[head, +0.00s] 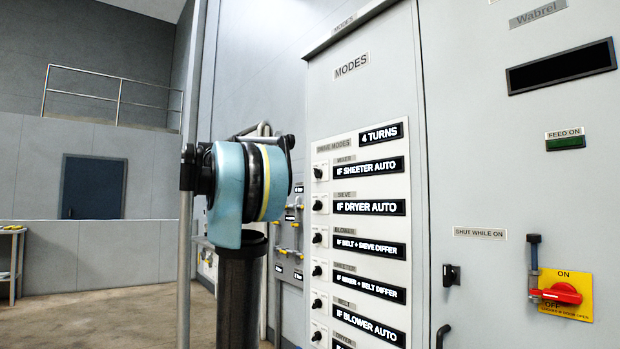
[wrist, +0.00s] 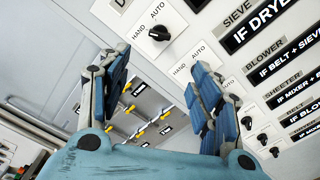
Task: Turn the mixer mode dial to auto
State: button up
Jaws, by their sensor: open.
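The mixer dial (head: 318,173) is the top black knob in a column on the white mode panel (head: 365,138) in the head view. In the wrist view the mixer dial (wrist: 159,33) shows between HAND and AUTO labels, beyond the fingertips. Its small pale mark seems to lie toward the HAND side, but I cannot be sure. My gripper (wrist: 157,70) is open and empty, its blue-padded fingers spread apart. The dial is clear of both fingers. The right finger hides the sieve dial in the wrist view. In the head view my own arm hides the fingers.
More dials, such as the blower dial (head: 317,238), run down the panel below. Yellow-handled valves (wrist: 140,130) are beyond the fingers at the lower left. A red switch (head: 557,293) on a yellow plate is on the cabinet at right. Open floor (head: 100,315) lies at left.

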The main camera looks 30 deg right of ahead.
aim_at(317, 173)
jog(key=d, duration=0.5)
jog(key=w+d, duration=0.1)
jog(key=d, duration=1.1)
jog(key=shift+w+d, duration=0.15)
jog(key=shift+w, duration=0.05)
jog(key=c, duration=1.1)
